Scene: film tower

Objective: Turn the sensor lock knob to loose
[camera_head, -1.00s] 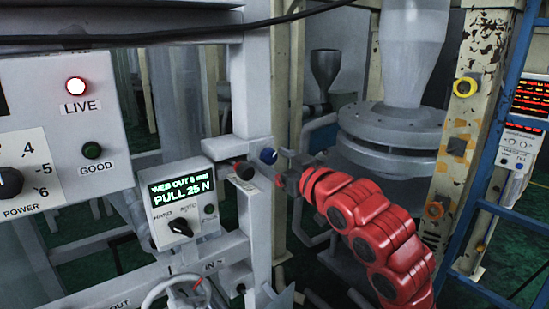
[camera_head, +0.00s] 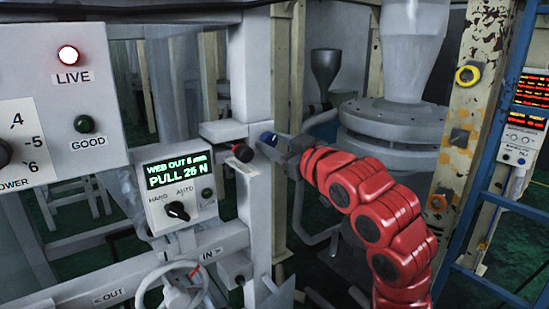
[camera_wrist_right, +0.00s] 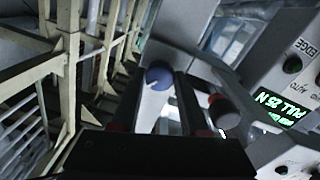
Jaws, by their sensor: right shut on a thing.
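The blue lock knob (camera_head: 267,138) sits on the grey post's bracket, right of the display box. My right gripper (camera_head: 279,143) reaches it from the right and is shut on it. In the right wrist view, the blue knob (camera_wrist_right: 158,76) shows between my two dark fingertips, with a pale line on its face. The dark sensor cylinder with a red end (camera_head: 243,152) is just left of the knob. Part of the knob is hidden by my fingers in the head view. My left gripper is not in view.
A panel (camera_head: 60,100) with a lit LIVE lamp is at upper left. A handwheel (camera_head: 180,285) is below. A blue ladder frame (camera_head: 490,190) stands at right.

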